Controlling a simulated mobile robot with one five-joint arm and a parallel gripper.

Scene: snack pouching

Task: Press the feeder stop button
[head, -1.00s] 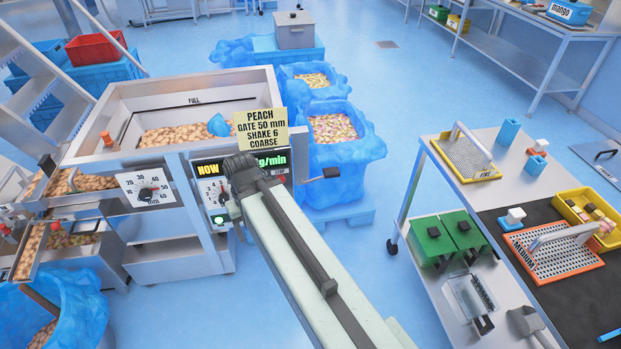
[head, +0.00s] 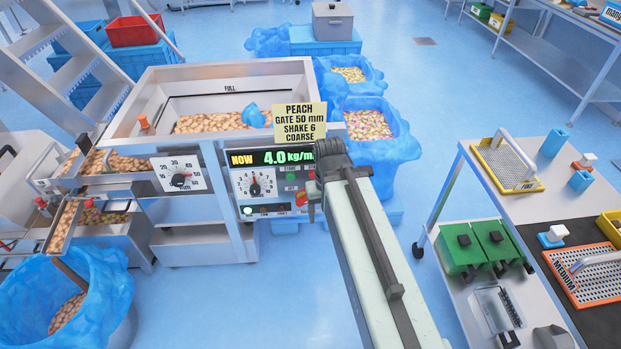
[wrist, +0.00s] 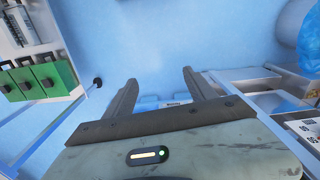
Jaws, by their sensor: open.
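The feeder's control panel (head: 262,184) is on the front of the steel feeder (head: 222,78) in the head view. Its readout (head: 287,156) shows 4.0. Below it are a dial (head: 256,184) and a green button (head: 291,177). A small red spot at the panel's right edge, beside my arm, may be the stop button; it is too small and partly covered to be sure. My arm's end is just right of the panel in the head view, and its jaws are not clear there. In the wrist view my gripper (wrist: 159,77) is open and empty, over blue floor.
A yellow sign (head: 299,121) stands above the panel. Blue-lined bins (head: 372,147) stand behind my arm. A cart with green boxes (head: 460,247) is to the right. A blue-lined bin (head: 100,270) is at lower left. Open floor lies before the feeder.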

